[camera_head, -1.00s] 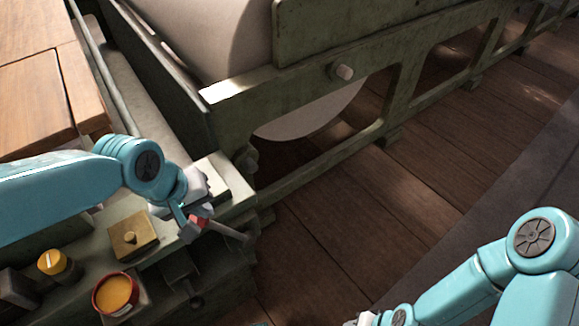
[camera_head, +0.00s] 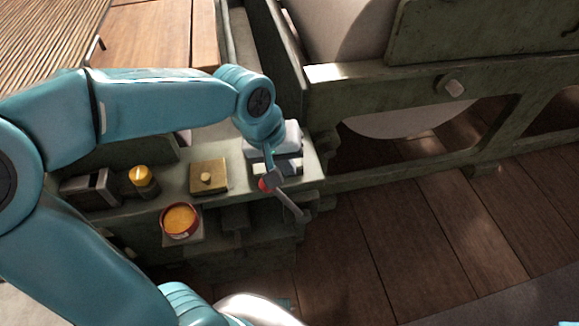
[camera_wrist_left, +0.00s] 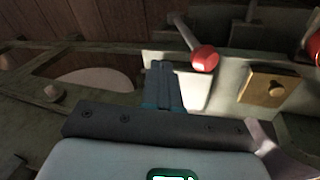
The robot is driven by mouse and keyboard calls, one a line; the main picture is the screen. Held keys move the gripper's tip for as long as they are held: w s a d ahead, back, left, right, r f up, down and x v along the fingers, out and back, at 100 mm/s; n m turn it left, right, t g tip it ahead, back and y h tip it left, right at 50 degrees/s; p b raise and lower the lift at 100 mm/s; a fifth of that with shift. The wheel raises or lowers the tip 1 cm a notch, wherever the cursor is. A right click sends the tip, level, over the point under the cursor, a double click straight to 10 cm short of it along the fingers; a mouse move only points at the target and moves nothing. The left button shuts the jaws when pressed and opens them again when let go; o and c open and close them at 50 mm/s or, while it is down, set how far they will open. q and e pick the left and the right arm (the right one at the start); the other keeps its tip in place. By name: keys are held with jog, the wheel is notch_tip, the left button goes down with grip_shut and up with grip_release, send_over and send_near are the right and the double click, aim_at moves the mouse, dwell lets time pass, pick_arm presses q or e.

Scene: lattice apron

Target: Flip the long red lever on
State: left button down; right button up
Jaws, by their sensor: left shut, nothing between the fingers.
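The long lever is a grey metal rod (camera_head: 291,207) with a red knob (camera_head: 264,185) at its end, on the front right of the green machine ledge. In the left wrist view its red knob (camera_wrist_left: 205,58) shows clearly, with the rod running up and left. My left gripper (camera_head: 271,179) is at the knob in the head view and partly covers it. In the left wrist view the shut, empty fingers (camera_wrist_left: 162,84) are left of and below the knob, with a visible gap. Contact cannot be told from the head view.
A brass plate with a knob (camera_head: 209,176), a yellow-capped knob (camera_head: 143,181) and a red-rimmed orange round control (camera_head: 180,220) are left of the lever. The green machine frame (camera_head: 420,90) stands at the right. Wooden floor (camera_head: 420,230) lies open in front.

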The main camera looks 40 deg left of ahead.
pick_arm(q)
jog(key=p+v, duration=0.1)
jog(key=v, duration=0.7)
jog(key=shift+s+a, duration=0.25)
jog(key=shift+a+f, duration=0.1)
